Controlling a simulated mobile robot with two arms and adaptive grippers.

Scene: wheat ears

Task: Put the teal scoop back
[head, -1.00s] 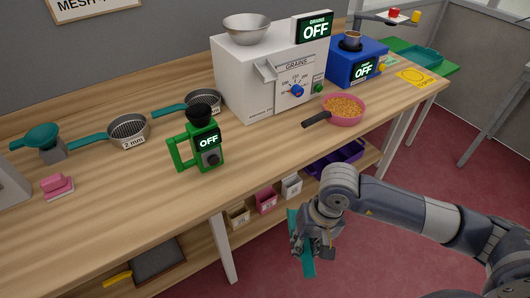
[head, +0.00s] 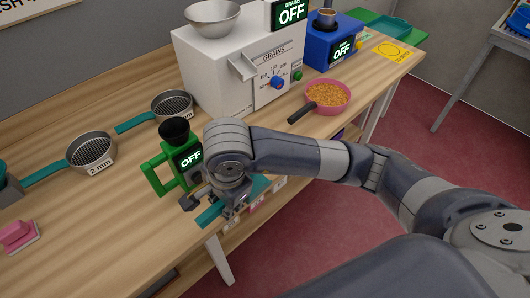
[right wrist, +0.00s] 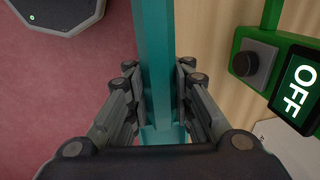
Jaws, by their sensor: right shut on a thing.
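My right gripper (head: 226,207) is shut on the teal scoop (head: 209,217). It holds the scoop at the table's front edge, just in front of the green meter. In the right wrist view the scoop's long teal bar (right wrist: 154,60) runs between the fingers (right wrist: 156,100). The scoop's bowl cannot be made out; the wrist hides part of the scoop in the head view. A yellow card with a circle outline (head: 398,50) lies at the far right end of the table; its print is too small to read surely. My left gripper is not in view.
The green meter (head: 187,160), reading OFF, stands close behind my right gripper. Two sieves with teal handles (head: 91,149) (head: 172,106) lie to the left. A pink pan of grains (head: 327,95) stands before the white machine (head: 235,75).

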